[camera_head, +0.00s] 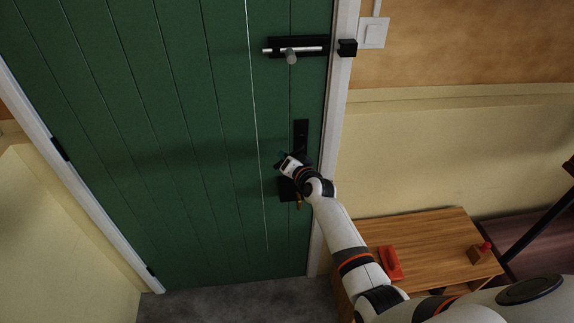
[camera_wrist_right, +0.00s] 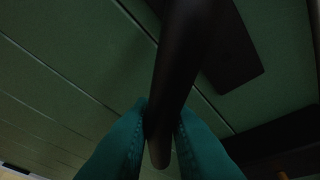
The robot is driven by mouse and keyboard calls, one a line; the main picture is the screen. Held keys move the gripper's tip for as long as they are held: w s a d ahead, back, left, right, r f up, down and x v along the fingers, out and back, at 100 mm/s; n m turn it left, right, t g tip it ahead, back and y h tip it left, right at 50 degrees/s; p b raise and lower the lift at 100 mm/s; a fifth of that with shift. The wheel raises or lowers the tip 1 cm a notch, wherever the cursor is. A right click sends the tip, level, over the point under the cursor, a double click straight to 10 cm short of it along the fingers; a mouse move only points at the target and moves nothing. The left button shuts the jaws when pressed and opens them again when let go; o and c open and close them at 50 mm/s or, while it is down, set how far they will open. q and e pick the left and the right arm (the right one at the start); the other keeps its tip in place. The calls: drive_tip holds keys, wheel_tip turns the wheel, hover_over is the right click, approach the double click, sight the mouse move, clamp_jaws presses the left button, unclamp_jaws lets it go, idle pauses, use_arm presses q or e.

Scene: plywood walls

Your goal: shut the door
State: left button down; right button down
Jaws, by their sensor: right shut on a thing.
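The green plank door (camera_head: 190,110) fills the left and middle of the head view. It stands in or nearly in its white frame (camera_head: 340,100); I cannot tell if it is fully flush. My right gripper (camera_head: 280,161) is at the door's right side, below a dark plate (camera_head: 301,136). In the right wrist view, its teal fingers (camera_wrist_right: 160,125) are shut on a dark bar-shaped door handle (camera_wrist_right: 183,60), which runs between them. In the head view my gripper and wrist mostly hide the handle. My left gripper is not in view.
A slide bolt (camera_head: 295,48) sits high on the door, with a black keeper (camera_head: 347,48) on the frame. A dark lock (camera_head: 287,190) is below my gripper. A wooden table (camera_head: 430,235) with a red object (camera_head: 390,263) stands right of the door, under my right arm.

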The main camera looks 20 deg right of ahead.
drive_tip(key=shift+r, duration=0.25)
drive_tip(key=c, duration=1.4)
unclamp_jaws()
drive_tip(key=shift+f, duration=0.1)
drive_tip(key=shift+s, duration=0.3)
drive_tip(key=v, duration=1.1)
drive_tip(key=shift+s, duration=0.25)
